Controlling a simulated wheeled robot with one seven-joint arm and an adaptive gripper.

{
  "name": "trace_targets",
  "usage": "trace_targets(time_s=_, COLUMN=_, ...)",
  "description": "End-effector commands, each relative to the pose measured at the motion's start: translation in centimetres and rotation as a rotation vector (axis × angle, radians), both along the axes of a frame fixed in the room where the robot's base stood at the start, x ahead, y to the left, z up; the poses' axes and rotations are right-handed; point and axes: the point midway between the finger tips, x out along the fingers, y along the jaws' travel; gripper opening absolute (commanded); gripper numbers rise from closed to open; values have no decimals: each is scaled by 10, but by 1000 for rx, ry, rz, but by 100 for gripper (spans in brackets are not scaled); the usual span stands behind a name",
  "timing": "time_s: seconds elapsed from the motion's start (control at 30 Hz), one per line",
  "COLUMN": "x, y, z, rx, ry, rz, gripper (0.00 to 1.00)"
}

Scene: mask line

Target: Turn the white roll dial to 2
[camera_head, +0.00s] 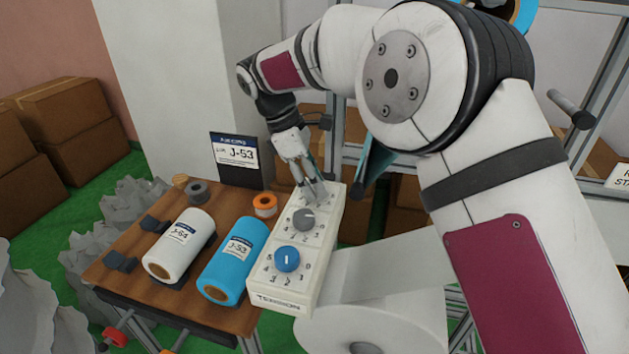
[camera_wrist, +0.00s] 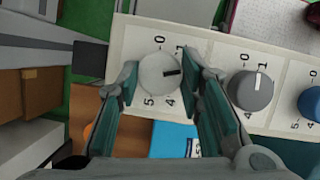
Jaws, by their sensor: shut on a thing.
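The white roll dial (camera_wrist: 158,76) sits at one end of the cream control panel (camera_wrist: 140,38). In the wrist view it is between the two fingers of my gripper (camera_wrist: 163,84), which is shut on it. Its dark pointer mark points to the right, between the printed 1 and 4. The numbers on that side are hidden behind the right finger. In the head view my gripper (camera_head: 313,190) reaches down onto the far end of the panel, and its fingers mostly hide the white dial.
A grey dial (camera_head: 304,220) and a blue dial (camera_head: 287,259) share the panel. A white roll (camera_head: 180,245), a blue roll (camera_head: 234,261) and an orange tape roll (camera_head: 265,206) lie on the wooden table (camera_head: 155,215). A J-53 sign (camera_head: 236,153) stands behind.

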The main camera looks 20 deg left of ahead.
Motion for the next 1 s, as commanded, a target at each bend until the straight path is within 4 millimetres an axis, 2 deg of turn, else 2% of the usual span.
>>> trace_targets(time_s=0.23, x=-1, y=0, z=-1, rx=0, ry=3, rz=1, gripper=6)
trace_targets(time_s=0.27, x=-1, y=0, z=-1, rx=0, ry=3, rz=1, gripper=36)
trace_targets(time_s=0.33, x=-1, y=0, z=-1, rx=0, ry=3, rz=1, gripper=52)
trace_targets(time_s=0.73, x=0, y=2, z=4, rx=1, ry=0, rz=1, gripper=53)
trace_targets(time_s=0.87, x=-1, y=8, z=18, rx=4, ry=-2, rz=1, gripper=53)
trace_targets(time_s=1.0, x=-4, y=19, z=43, rx=3, ry=-2, rz=2, gripper=53)
